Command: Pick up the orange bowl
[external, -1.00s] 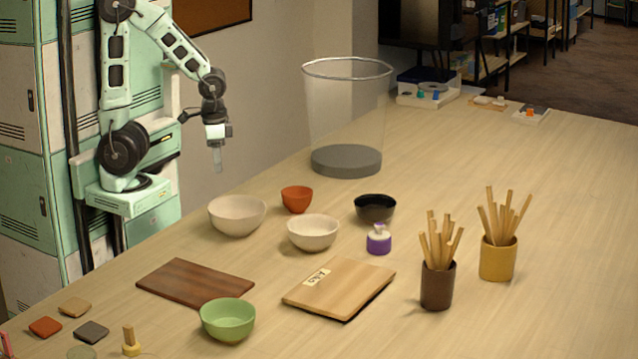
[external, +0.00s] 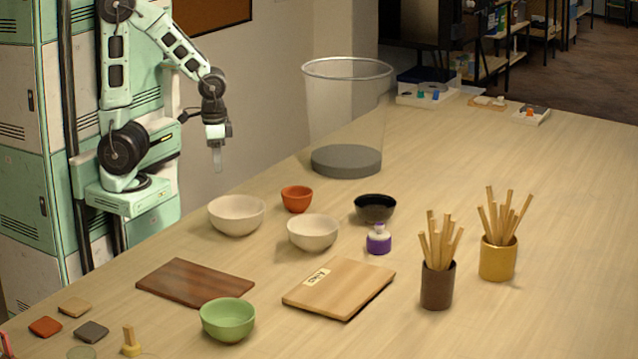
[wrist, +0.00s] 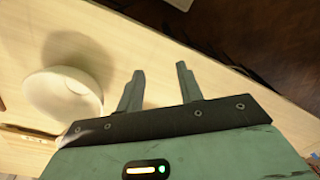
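The orange bowl (external: 297,199) is small and stands upright on the table, behind the white bowl and to the right of the cream bowl in the external view. My gripper (external: 217,160) hangs pointing down in the air, to the left of the orange bowl and higher in the picture, apart from it. In the wrist view my gripper (wrist: 160,88) shows two fingers spread apart with nothing between them. The orange bowl is not visible in the wrist view.
A cream bowl (external: 237,215), a white bowl (external: 313,233) and a black bowl (external: 375,209) stand close around the orange bowl. A tall clear bin (external: 345,120) stands behind it. A pale bowl (wrist: 62,94) shows left of my fingers in the wrist view.

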